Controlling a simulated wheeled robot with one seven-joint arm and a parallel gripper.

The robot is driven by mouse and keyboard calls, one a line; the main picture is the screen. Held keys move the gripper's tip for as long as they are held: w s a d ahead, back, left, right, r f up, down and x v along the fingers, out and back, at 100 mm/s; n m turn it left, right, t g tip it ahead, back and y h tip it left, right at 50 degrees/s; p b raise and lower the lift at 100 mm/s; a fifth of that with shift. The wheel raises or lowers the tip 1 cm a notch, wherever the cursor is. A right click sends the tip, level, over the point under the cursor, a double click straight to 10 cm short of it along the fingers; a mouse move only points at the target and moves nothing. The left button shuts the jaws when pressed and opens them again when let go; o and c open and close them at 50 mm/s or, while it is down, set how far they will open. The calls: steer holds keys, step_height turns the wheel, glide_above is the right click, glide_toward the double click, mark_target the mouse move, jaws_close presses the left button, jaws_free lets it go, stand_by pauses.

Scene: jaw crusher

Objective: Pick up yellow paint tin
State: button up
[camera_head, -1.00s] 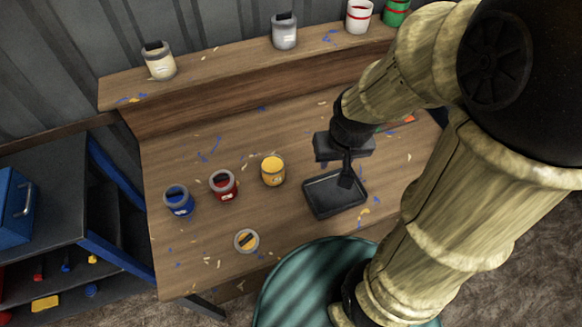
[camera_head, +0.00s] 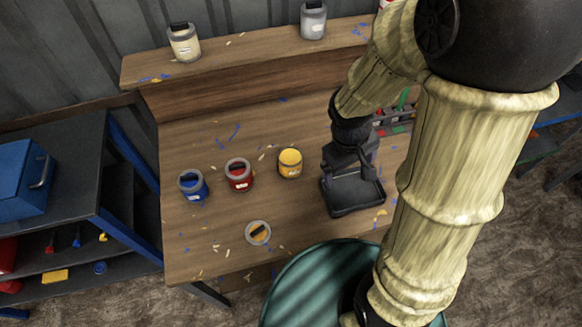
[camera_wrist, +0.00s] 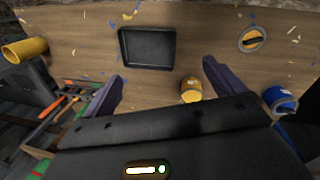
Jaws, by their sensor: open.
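The yellow paint tin (camera_head: 290,163) stands upright and open on the workbench, to the right of the red tin. My gripper (camera_head: 352,165) is to its right, over the black tray, in the head view. In the wrist view my gripper (camera_wrist: 162,72) has its two fingers spread with nothing between the tips. The yellow tin (camera_wrist: 191,90) shows there beyond the fingers, close to the right finger, partly cut off by my gripper body. No contact with the tin shows.
The red tin (camera_head: 238,175) and blue tin (camera_head: 193,186) stand left of the yellow one. A round lid (camera_head: 258,233) lies in front. The black tray (camera_head: 345,202) is below my gripper. A raised shelf (camera_head: 240,68) holds cream and grey tins. A tool rack (camera_head: 395,120) is at right.

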steer(key=w+a+f+n+h+b, duration=0.3)
steer(key=w+f+n+h, duration=0.1)
steer(key=f+n, duration=0.4)
steer(key=n+t+h+b, duration=0.2)
steer(key=n+t+b, duration=0.3)
steer(key=n+t, duration=0.8)
glide_above(283, 169)
steer(key=f+v, duration=0.1)
steer(key=v, duration=0.2)
step_height(283, 169, down, 8)
steer(key=n+g, duration=0.2)
steer(key=shift+a+f, duration=0.15)
steer(key=shift+a, duration=0.05)
steer(key=f, duration=0.7)
steer(key=shift+s+f+p, duration=0.25)
steer(key=shift+f+p, duration=0.05)
steer(key=shift+f, duration=0.1)
steer(key=shift+w+d+f+g, duration=0.3)
steer(key=shift+w+d+f, duration=0.1)
steer(key=shift+w, duration=0.15)
